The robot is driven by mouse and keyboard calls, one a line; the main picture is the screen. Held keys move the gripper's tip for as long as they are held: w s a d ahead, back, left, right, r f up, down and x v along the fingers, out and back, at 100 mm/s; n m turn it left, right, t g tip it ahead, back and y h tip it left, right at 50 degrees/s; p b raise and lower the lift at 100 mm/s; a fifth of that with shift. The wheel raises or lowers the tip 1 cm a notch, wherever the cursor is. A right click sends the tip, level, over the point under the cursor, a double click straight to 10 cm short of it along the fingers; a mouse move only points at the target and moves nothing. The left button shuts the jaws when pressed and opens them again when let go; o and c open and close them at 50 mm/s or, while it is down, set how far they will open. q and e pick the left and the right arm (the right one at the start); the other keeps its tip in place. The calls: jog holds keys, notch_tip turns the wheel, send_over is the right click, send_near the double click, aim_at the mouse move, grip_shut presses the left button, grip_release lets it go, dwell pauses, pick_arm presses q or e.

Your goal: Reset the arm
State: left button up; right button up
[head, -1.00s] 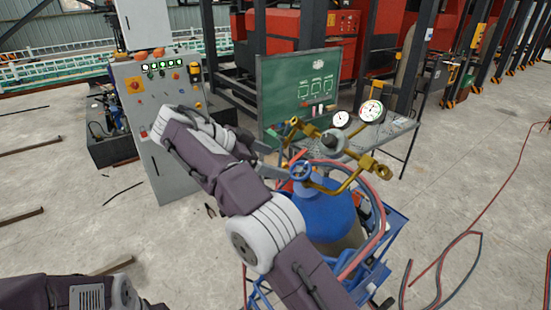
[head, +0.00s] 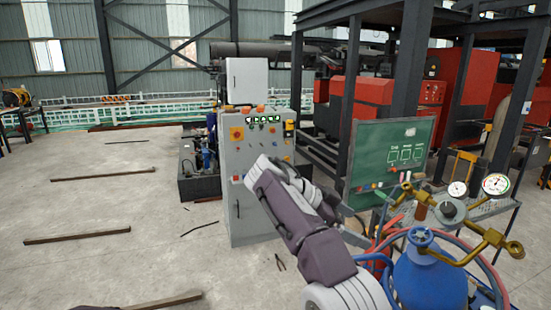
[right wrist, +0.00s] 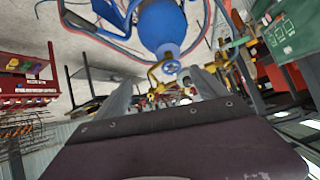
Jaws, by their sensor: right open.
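My right arm rises from the bottom of the head view, and its gripper (head: 376,237) points right toward a blue gas cylinder (head: 428,275). The right wrist view shows both fingers (right wrist: 163,92) apart with nothing between them. In that view the cylinder (right wrist: 162,25) appears upside down, and its round valve handle (right wrist: 171,67) lies beyond the fingertips.
Brass fittings with two gauges (head: 495,184) stand above the cylinder, with hoses around it. A grey control cabinet (head: 243,210) stands behind my arm. A green board (head: 388,165) is behind the fittings. Steel bars (head: 78,235) lie on the open floor at left.

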jog(key=s+d+g, duration=0.2)
jog(key=s+d, duration=0.2)
jog(key=d, duration=0.5)
jog(key=s+d+f+n+y, duration=0.3)
jog(key=s+f+n, duration=0.15)
jog(key=f, duration=0.45)
jog(key=s+a+f+n+y, duration=0.4)
jog(key=s+a+f+n, duration=0.1)
jog(key=f, duration=0.5)
jog(key=s+a+f+n+t+y, duration=0.1)
jog(key=s+a+f+n+y, duration=0.3)
jog(key=s+f+n, duration=0.3)
notch_tip(320, 180, down, 4)
jog(key=shift+s+a+n, duration=0.15)
jog(key=shift+a+n, duration=0.4)
jog(key=shift+a, duration=0.2)
